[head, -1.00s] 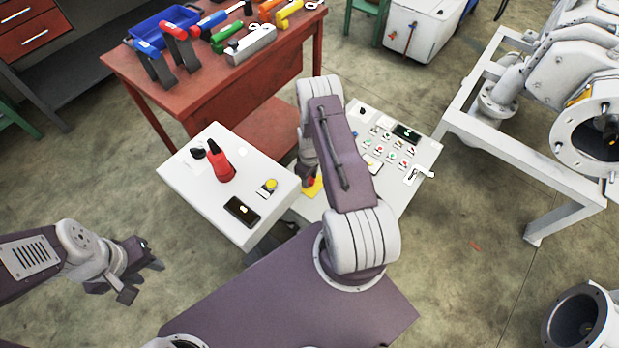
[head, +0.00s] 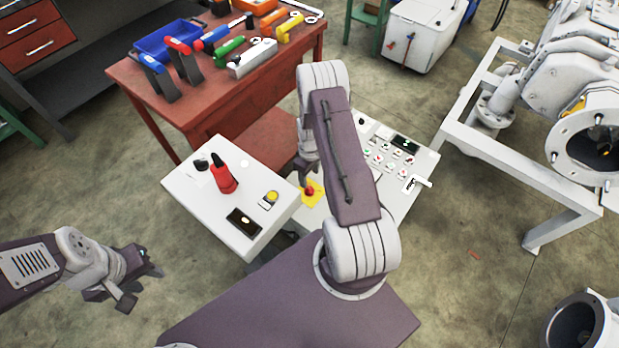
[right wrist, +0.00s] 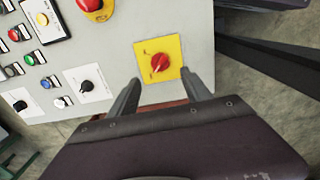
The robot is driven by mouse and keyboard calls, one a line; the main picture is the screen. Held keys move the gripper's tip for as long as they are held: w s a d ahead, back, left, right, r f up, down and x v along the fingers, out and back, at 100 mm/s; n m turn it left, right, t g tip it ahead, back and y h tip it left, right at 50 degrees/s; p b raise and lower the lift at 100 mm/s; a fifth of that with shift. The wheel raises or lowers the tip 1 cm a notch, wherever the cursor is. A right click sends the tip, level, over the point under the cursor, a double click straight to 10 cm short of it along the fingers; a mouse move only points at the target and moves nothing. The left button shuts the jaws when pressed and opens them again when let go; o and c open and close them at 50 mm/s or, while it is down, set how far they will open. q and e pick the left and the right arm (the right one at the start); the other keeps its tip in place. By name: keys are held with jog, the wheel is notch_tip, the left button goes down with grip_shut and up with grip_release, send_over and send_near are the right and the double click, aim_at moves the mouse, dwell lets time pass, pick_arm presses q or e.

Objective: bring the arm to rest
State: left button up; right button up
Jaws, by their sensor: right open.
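My right gripper (head: 306,180) points down over the control console (head: 398,192). In the right wrist view its two fingers (right wrist: 160,84) are spread apart with nothing between them. A red rotary knob (right wrist: 160,63) on a yellow square plate (right wrist: 174,46) lies just beyond the fingertips. In the head view the yellow plate (head: 318,192) shows just under that gripper, partly hidden by it. My left gripper (head: 138,282) is at the lower left, over bare floor, with its fingers apart and empty.
The console's left box carries a red handle (head: 222,178) and a yellow button (head: 271,197). A red workbench (head: 205,100) with tools and a blue bin (head: 165,38) stands behind. A white frame (head: 467,105) with machinery stands right. Floor between is free.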

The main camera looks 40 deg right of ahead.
dwell(0.4)
jog(key=w+a+r+n+t+p, duration=0.25)
jog(key=w+r+p, duration=0.35)
jog(key=r, duration=0.7)
jog(key=s+a+r+p, duration=0.1)
jog(key=a+r, duration=0.2)
jog(key=r, duration=0.4)
jog(key=a+r+t+p, duration=0.1)
jog(key=a+r+p, duration=0.1)
jog(key=a+r, duration=0.3)
jog(key=s+a+r+p, duration=0.1)
jog(key=a+r, duration=0.1)
jog(key=r, duration=0.6)
jog(key=s+a+r+m+p, duration=0.2)
jog(key=s+a+r, duration=0.25)
jog(key=s, duration=0.45)
jog(key=s+f+m+g, duration=0.2)
jog(key=s+m, duration=0.2)
jog(key=s, duration=0.3)
jog(key=shift+d+f, duration=0.3)
jog(key=shift+d, duration=0.15)
